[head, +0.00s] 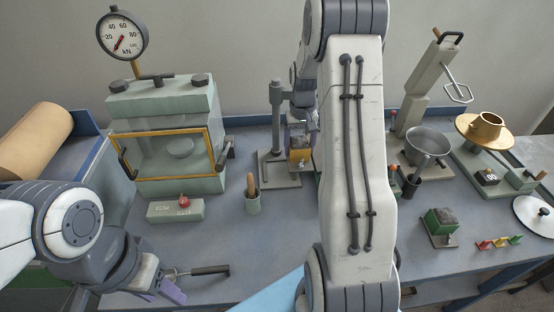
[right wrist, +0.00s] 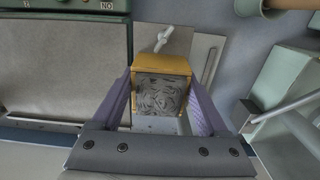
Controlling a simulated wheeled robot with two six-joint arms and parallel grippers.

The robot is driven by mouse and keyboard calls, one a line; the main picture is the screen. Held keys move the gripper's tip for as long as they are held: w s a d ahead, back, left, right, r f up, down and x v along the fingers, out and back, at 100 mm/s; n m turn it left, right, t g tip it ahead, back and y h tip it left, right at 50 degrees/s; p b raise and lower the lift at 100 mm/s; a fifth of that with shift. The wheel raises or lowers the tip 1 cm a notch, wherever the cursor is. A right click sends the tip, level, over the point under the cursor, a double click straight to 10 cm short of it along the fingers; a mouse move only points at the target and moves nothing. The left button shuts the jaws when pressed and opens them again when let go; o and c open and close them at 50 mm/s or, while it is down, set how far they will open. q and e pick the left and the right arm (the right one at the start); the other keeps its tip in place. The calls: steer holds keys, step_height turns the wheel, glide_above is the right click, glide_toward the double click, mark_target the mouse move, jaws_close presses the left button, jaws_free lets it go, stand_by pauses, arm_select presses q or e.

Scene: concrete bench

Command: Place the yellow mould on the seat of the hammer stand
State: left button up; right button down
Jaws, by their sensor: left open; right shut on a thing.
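The yellow mould (head: 300,159) has a grey, rough fill on top. It also shows in the right wrist view (right wrist: 163,65), between the two purple fingers of my right gripper (right wrist: 162,100), which is shut on it. In the head view the mould is just right of the post of the hammer stand (head: 276,117), low over its base area. I cannot tell whether it touches the seat, which is hidden beneath it. My right arm hides part of this area. My left gripper (head: 165,289) is open at the front left, near a dark-handled tool (head: 208,270).
A green press (head: 165,105) with a gauge stands left of the stand. A cup with a wooden handle (head: 252,198) is in front. A metal bowl (head: 428,144), a brass-topped scale (head: 486,128) and a green mould (head: 440,222) are at the right.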

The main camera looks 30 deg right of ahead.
steer(key=w+a+f, duration=0.2)
steer(key=w, duration=0.1)
steer(key=w+a+f+p, duration=0.1)
steer(key=w+a, duration=0.1)
steer(key=shift+f, duration=0.3)
step_height(320, 180, down, 4)
steer(key=shift+r+p, duration=0.15)
steer(key=shift+p, duration=0.25)
steer(key=shift+f, duration=0.2)
steer(key=shift+f, duration=0.15)
jaws_free()
steer(key=shift+s, duration=0.1)
steer(key=shift+r, duration=0.45)
step_height(320, 180, up, 11)
steer(key=b, duration=0.1)
steer(key=shift+r+b, duration=0.15)
steer(key=shift+b, duration=0.2)
steer(key=shift+a, duration=0.1)
